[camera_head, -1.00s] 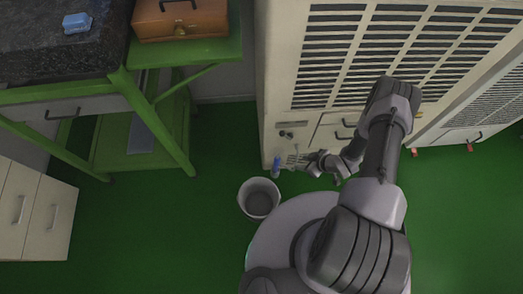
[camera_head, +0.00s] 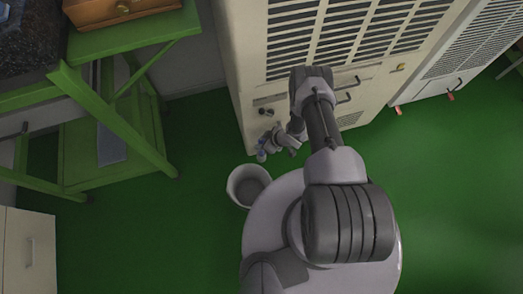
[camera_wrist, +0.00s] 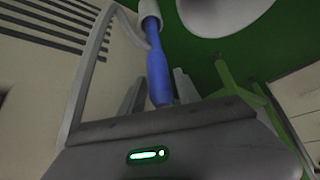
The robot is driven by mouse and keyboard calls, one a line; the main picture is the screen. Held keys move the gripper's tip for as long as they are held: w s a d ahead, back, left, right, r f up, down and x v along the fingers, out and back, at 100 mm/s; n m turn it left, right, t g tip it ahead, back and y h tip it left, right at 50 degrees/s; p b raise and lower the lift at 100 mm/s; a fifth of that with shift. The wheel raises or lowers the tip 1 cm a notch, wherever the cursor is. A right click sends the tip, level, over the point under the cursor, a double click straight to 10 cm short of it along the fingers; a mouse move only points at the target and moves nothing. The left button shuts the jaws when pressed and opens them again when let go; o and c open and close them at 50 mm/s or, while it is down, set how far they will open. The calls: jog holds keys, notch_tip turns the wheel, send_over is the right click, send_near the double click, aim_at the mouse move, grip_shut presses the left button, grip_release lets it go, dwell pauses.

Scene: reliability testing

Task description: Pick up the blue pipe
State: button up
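The blue pipe (camera_wrist: 158,65) runs from the top of the wrist view down toward my gripper (camera_wrist: 160,92). Its upper end meets a pale, rounded fitting (camera_wrist: 149,10). The two grey fingertips stand apart, one on each side of the pipe's lower end. I see no clear contact, and the gripper body hides what lies below. In the head view a small blue bit of the pipe (camera_head: 261,155) shows at the front of the beige cabinet, right beside my gripper (camera_head: 268,146), mostly covered by it.
The beige cabinet (camera_head: 240,75) with vents and handles rises close behind the pipe. A grey bin (camera_head: 247,186) stands on the green floor just in front. A green metal bench (camera_head: 120,115) is at the left. Open floor (camera_head: 440,190) lies at the right.

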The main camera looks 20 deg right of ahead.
jog(key=shift+w+f, duration=0.1)
grip_shut()
dwell(1.3)
